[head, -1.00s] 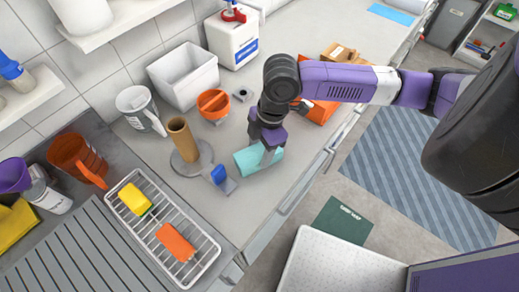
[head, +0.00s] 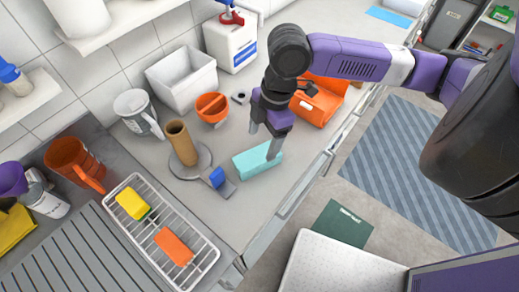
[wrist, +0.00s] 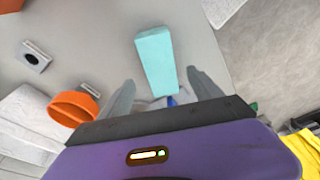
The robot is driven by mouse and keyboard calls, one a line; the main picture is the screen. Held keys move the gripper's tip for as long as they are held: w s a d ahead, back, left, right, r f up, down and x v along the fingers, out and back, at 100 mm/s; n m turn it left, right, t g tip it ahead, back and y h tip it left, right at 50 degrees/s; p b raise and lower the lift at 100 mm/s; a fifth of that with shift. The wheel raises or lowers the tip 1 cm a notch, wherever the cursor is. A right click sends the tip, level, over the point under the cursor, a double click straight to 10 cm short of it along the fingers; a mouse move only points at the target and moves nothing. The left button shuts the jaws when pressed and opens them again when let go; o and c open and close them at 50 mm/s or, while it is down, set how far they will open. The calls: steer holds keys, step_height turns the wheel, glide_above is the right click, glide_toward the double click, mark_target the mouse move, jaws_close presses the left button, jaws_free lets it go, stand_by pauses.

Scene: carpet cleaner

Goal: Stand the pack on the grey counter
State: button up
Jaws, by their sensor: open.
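The pack, a plain teal box (head: 257,161), lies on a long side on the grey counter (head: 262,208), near its front edge. Nothing is held. Whether a finger touches the pack I cannot tell.
A cardboard tube on a round base (head: 182,144) and a blue-topped grey piece (head: 217,179) stand left of the pack. An orange bowl (head: 211,107) and an orange bin (head: 320,100) are behind. A wire rack (head: 203,253) lies front left.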

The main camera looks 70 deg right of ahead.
mark_target(266, 152)
step_height(266, 152, up, 5)
steer(key=w+a+r+t+y, duration=0.2)
steer(key=w+a+r+t, duration=0.25)
steer(key=w+a, duration=0.3)
steer(key=w+a+r+t+y, duration=0.2)
steer(key=w+a+r+t, duration=0.1)
steer(key=w+a+r, duration=0.5)
steer(key=w+a+r+m+t+y, duration=0.1)
steer(key=w+a+r+m+t, duration=0.25)
steer(key=r, duration=0.25)
steer(key=w+a+r+m+t+y, duration=0.2)
steer(key=w+a+r+m+t, duration=0.1)
steer(key=w+a+r+t, duration=0.15)
steer(key=s+d+f+m+h, duration=0.1)
steer(key=s+f+m+h, duration=0.9)
steer(key=s+f, duration=0.55)
steer(key=s+d+f+n, duration=0.1)
steer(key=s+f+n, duration=0.1)
steer(key=s, duration=0.4)
steer(key=s+d+f+n+g, duration=0.1)
steer(key=s+d+f+n, duration=0.1)
steer(key=s, duration=0.4)
steer(key=s+d+f+n+g+y, duration=0.1)
steer(key=s+f+n, duration=0.1)
steer(key=s+f, duration=0.2)
steer(key=s, duration=0.3)
steer(key=shift+d+f, duration=0.15)
steer(key=shift+f, duration=0.2)
